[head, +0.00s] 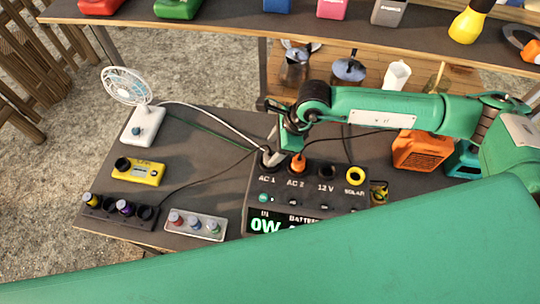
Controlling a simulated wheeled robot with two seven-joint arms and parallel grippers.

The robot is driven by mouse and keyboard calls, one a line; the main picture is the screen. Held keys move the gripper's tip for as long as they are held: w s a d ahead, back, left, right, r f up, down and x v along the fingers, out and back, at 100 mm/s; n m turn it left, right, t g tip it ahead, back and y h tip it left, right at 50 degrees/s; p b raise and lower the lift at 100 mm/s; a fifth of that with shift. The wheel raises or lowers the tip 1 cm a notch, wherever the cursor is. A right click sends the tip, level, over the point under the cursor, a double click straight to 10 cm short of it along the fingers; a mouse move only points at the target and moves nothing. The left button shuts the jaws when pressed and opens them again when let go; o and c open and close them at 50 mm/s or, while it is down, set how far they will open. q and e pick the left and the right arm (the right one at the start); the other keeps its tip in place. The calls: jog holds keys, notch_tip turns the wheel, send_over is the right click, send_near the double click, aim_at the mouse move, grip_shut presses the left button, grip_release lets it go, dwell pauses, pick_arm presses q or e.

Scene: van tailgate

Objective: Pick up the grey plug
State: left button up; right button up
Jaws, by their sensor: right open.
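The grey plug (271,158) sits in the AC 1 socket of the dark power station (258,192). A pale cable runs from near it to the white fan (142,124). My right gripper (280,147) is open, with its fingers right at the grey plug. I cannot tell whether they touch it, and they partly hide it. My left gripper is not in view.
An orange plug (298,162) stands in AC 2, close beside the grey plug. A yellow meter (138,171), a battery charger (118,210) and a small tray (195,225) lie to the left. An orange box (420,150) is to the right. A shelf (230,28) crosses the back.

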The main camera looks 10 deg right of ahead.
aim_at(272, 153)
jog(key=p+x, duration=0.2)
jog(key=x, duration=0.1)
jog(key=shift+s+d, duration=0.1)
jog(key=shift+s, duration=0.1)
jog(key=shift+a+f, duration=0.2)
jog(key=shift+f, duration=0.4)
jog(key=c, duration=1)
